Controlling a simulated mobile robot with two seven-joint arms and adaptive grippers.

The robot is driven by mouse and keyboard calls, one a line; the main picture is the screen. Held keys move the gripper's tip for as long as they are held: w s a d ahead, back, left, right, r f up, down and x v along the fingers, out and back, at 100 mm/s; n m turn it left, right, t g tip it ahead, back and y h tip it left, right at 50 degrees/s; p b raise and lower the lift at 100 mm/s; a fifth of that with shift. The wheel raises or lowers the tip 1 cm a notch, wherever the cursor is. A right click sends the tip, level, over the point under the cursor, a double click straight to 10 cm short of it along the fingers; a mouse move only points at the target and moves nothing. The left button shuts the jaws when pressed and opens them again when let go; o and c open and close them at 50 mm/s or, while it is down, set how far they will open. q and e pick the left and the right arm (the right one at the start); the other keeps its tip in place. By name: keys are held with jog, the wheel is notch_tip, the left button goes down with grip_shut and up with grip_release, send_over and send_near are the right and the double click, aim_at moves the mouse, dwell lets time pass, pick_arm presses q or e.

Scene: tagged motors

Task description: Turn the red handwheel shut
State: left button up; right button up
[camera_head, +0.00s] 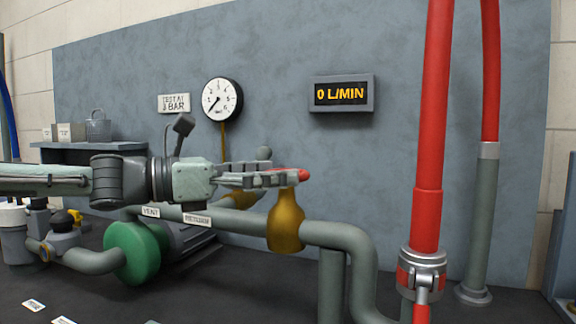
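The red handwheel (303,175) shows only as a small red piece at my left fingertips, above a brass valve body (286,220) on the grey pipe. The rest of it is hidden behind my fingers. My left gripper (284,177) reaches in from the left, its fingers pointing right at the handwheel's height and overlapping it. I cannot tell whether the fingers are closed on it. My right gripper is not in view. The display (342,93) reads 0 L/MIN.
A round gauge (221,98) hangs on the grey panel, its needle pointing lower left. A green motor (135,252) sits below my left arm. Thick red pipes (434,130) rise at the right, one ending in a metal coupling (421,268). A shelf (88,146) stands at the left.

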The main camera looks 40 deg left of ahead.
pick_arm(q)
jog(key=shift+x, duration=1.15)
jog(key=c, duration=1.2)
